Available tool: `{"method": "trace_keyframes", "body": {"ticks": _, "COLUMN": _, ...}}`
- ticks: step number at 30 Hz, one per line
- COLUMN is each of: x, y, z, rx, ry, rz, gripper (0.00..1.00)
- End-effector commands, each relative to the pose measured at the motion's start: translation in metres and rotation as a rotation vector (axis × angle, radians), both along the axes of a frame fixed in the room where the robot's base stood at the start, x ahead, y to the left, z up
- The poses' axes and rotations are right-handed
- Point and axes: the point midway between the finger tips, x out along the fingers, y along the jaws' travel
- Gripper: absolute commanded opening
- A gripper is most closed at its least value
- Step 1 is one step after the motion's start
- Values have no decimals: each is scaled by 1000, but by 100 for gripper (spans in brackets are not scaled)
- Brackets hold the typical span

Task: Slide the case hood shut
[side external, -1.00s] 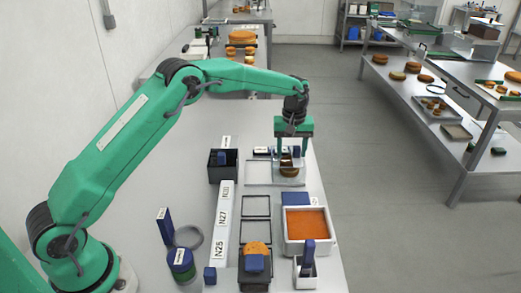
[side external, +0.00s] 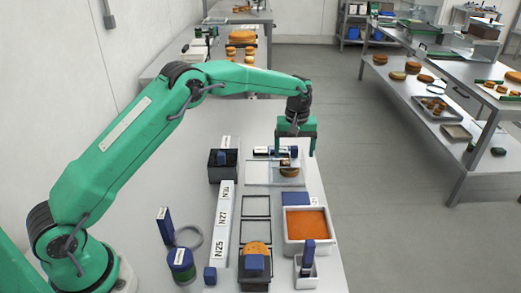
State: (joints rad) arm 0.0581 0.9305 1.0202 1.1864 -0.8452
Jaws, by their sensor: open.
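The display case (side external: 257,174) is a pale flat base on the bench, beyond the black frames. Its clear hood (side external: 289,180) seems to stand over the right part of the base; its edges are faint. A brown filled round (side external: 289,172) shows through or beside the hood. My gripper (side external: 295,153) is open, pointing down at the hood's far side, with one green finger left and one right. I cannot tell whether the fingers touch the hood. A small dark and blue part (side external: 284,153) shows between the fingers.
A white tray with orange filling (side external: 306,224) stands nearer on the right. A dark box (side external: 222,168) is left of the case. A labelled white strip (side external: 222,225), empty black frames (side external: 256,206) and a blue-handled white holder (side external: 306,272) lie nearer.

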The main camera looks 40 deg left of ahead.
Motion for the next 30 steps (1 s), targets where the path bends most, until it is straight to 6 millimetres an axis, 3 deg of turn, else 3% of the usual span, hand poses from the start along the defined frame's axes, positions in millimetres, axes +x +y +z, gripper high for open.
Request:
{"method": "trace_keyframes", "body": {"ticks": 1, "x": -2, "y": 3, "z": -11, "rx": 0, "ry": 10, "rz": 1, "gripper": 84}}
{"method": "trace_keyframes", "body": {"ticks": 16, "x": -2, "y": 2, "z": -9, "rx": 1, "ry": 9, "rz": -1, "gripper": 84}}
{"method": "trace_keyframes", "body": {"ticks": 30, "x": -1, "y": 0, "z": 23, "rx": 0, "ry": 6, "rz": -2, "gripper": 84}}
